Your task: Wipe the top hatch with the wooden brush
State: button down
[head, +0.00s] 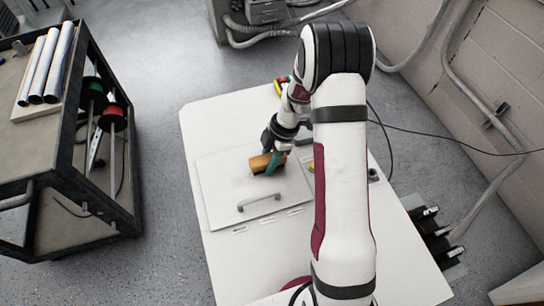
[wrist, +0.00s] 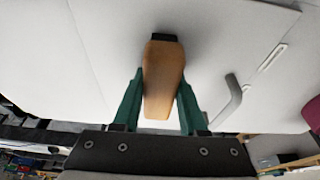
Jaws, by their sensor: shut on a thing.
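The top hatch (head: 222,186) is a flat pale panel with a grey bar handle (head: 259,201) near its front edge, set in the white top of the unit. My gripper (head: 272,164) is over the back right part of the hatch, shut on the wooden brush (head: 260,162). In the wrist view the orange-brown brush (wrist: 163,82) sits between two green fingers, its dark end against the pale hatch surface (wrist: 110,35). I cannot tell whether that end touches. The hatch handle (wrist: 229,103) shows to the right of the brush. My arm hides part of the unit's right side.
The white top (head: 225,262) is mostly bare left of and in front of the hatch. A dark cart (head: 120,205) with rolls and cable spools stands at the left. Black connectors (head: 436,236) stick out at the right. A yellow-red item (head: 280,88) is at the back edge.

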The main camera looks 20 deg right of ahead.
aim_at(225, 185)
jog(key=shift+a, duration=5.35)
jog(key=shift+s+a, duration=0.15)
jog(key=shift+a, duration=0.5)
jog(key=shift+s+d, duration=0.2)
jog(key=shift+s, duration=0.4)
jog(key=shift+d, duration=6.4)
jog(key=v, duration=0.2)
jog(key=shift+r, duration=3.15)
jog(key=shift+d, duration=0.1)
